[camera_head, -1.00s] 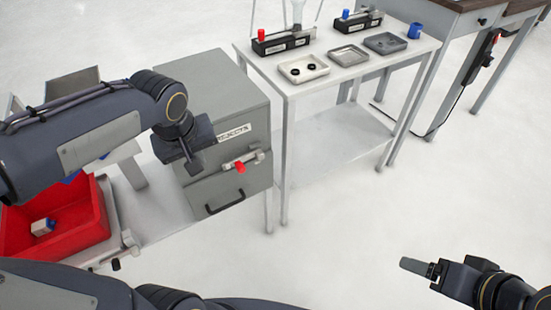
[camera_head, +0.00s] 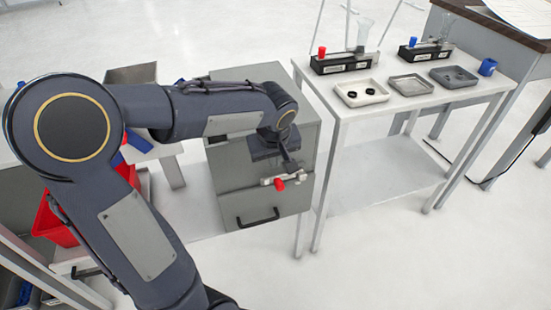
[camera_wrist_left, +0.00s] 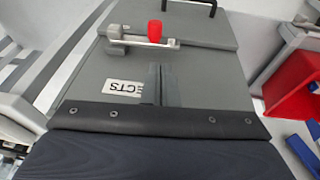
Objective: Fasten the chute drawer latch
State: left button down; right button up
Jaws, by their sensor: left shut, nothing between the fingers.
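The grey cabinet (camera_head: 222,160) has a drawer front (camera_head: 232,207) with a black handle (camera_head: 258,219). A metal latch (camera_head: 297,175) with a red knob (camera_head: 279,185) sits near the seam above the drawer. My left gripper (camera_head: 291,170) is shut and empty, just above the latch in the head view. In the left wrist view, its fingers (camera_wrist_left: 155,72) point at the latch bar (camera_wrist_left: 135,43) and red knob (camera_wrist_left: 154,31), with a small gap visible in the picture. The fingers cover part of the label (camera_wrist_left: 122,92). My right gripper is out of view.
A white table (camera_head: 350,105) stands right of the cabinet, with trays (camera_head: 361,93) and black fixtures (camera_head: 345,64). A red bin (camera_head: 52,222) is left of the cabinet, partly behind my left arm; it also shows in the left wrist view (camera_wrist_left: 290,82).

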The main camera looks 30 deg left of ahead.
aim_at(278, 183)
pick_arm(q)
jog(key=x, duration=0.3)
jog(key=d+b+x, duration=0.1)
jog(key=x, duration=0.6)
jog(key=shift+s+d+f+b, duration=0.1)
jog(key=shift+d+b, duration=0.05)
jog(key=shift+b, duration=0.15)
